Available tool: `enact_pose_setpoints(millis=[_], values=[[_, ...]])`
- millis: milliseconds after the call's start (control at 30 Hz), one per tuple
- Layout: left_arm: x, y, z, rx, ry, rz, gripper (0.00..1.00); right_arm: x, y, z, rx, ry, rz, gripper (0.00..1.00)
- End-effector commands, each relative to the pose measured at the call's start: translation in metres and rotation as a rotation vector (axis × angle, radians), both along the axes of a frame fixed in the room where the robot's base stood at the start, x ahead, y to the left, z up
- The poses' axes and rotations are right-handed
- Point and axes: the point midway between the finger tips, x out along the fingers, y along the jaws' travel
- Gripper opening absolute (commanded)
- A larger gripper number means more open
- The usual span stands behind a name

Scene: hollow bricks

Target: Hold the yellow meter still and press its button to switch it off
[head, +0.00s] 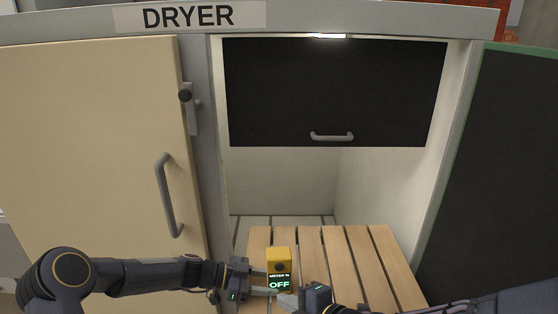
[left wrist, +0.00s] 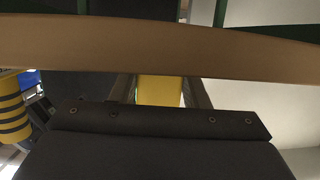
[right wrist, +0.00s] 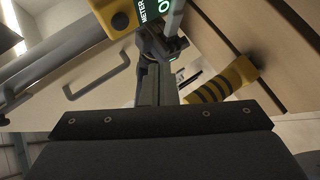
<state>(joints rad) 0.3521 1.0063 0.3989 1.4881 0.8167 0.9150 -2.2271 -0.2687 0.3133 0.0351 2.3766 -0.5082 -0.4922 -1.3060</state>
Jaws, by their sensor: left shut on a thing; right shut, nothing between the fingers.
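The yellow meter (head: 279,256) stands upright above the slatted wooden shelf, its face toward me. Its display (head: 279,283) reads OFF, and a dark round button (head: 279,268) sits above the display. My left gripper (head: 266,281) is shut on the meter from the left; the meter's yellow body (left wrist: 160,90) shows between the fingers in the left wrist view. My right gripper (head: 292,299) is shut and empty, just below and in front of the meter. The button (right wrist: 120,20) shows uncovered in the right wrist view, with no finger on it.
The slatted wooden shelf (head: 350,262) lies in the open dryer bay. A black panel with a handle (head: 332,136) hangs above. A closed cream door (head: 90,130) is on the left, a dark door (head: 500,170) on the right. A yellow-and-black striped block (right wrist: 222,82) shows in the right wrist view.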

Motion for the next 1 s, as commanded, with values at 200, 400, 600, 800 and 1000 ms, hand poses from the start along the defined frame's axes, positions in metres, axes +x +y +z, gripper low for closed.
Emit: enact_pose_setpoints(millis=[200,400,600,800,1000], values=[[0.000,0.000,-0.001,0.001,0.001,0.000,0.65,0.000,0.000,0.000,0.000,0.000,0.000,0.00],[0.000,0.000,0.000,0.000,0.000,0.000,0.67,0.000,0.000,0.000,0.000,0.000,0.000,0.00],[0.000,0.008,0.002,0.000,-0.001,0.002,0.67,0.000,0.000,0.000,0.000,0.000,0.000,0.00],[-0.002,0.044,0.012,0.000,-0.003,0.006,0.67,0.000,0.000,0.000,0.000,0.000,0.000,0.00],[-0.006,0.084,0.023,0.001,-0.001,0.004,0.67,0.000,0.000,0.000,0.000,0.000,0.000,0.00]])
